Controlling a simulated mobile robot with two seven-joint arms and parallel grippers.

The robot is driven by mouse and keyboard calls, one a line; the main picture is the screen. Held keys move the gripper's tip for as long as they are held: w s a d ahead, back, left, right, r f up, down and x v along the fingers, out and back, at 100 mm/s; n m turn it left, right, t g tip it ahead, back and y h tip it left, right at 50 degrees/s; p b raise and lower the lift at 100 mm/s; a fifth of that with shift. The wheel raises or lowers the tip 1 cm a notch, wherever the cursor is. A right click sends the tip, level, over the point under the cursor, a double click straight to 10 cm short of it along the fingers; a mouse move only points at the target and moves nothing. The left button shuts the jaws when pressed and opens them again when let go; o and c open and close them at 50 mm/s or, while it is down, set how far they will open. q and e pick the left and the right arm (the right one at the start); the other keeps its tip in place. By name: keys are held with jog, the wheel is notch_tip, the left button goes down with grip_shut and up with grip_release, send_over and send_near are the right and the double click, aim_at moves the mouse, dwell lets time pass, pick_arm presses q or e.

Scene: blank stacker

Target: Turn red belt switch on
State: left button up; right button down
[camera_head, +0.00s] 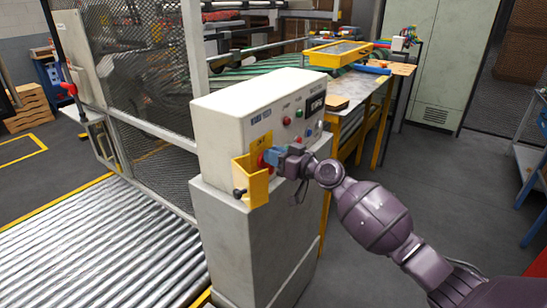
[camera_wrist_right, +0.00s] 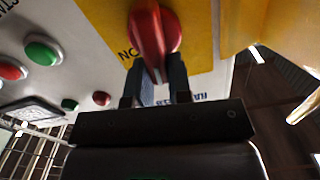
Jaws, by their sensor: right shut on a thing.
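The red belt switch (camera_wrist_right: 150,35) is a red rotary knob on a yellow plate (camera_wrist_right: 100,20) on the control box front. In the head view the switch (camera_head: 263,160) is partly hidden by my gripper and a yellow bracket. My right gripper (camera_wrist_right: 160,75) has its two dark fingers on either side of the knob's lower end and is shut on it. In the head view my right gripper (camera_head: 272,157) reaches the box from the right. The knob's grip runs nearly upright in the wrist view. My left gripper is not in view.
The white control box (camera_head: 235,110) stands on a grey pedestal (camera_head: 245,235) and carries several other buttons, green (camera_wrist_right: 42,50) and red (camera_wrist_right: 12,68) among them. A yellow bracket (camera_head: 250,185) juts out beside the switch. A roller conveyor (camera_head: 100,250) lies left, behind it a mesh fence (camera_head: 140,90).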

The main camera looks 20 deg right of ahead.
jog(key=m, duration=0.3)
jog(key=m+b, duration=0.1)
jog(key=shift+w+d+f, duration=0.2)
jog(key=shift+w+d, duration=0.1)
jog(key=shift+d, duration=0.1)
jog(key=shift+w+d+f+m+p, duration=0.15)
jog(key=shift+f+m+p, duration=0.15)
jog(key=shift+m, duration=1.75)
jog(key=shift+w+d+f+m+p, duration=0.15)
jog(key=shift+f+m, duration=0.25)
jog(key=shift+m, duration=1.6)
jog(key=shift+w+d+f+m+p, duration=0.1)
jog(key=shift+d+f+m+p, duration=0.2)
jog(key=shift+m, duration=1.75)
jog(key=shift+a+f, duration=0.1)
jog(key=c, duration=1)
grip_release()
jog(key=shift+c, duration=0.2)
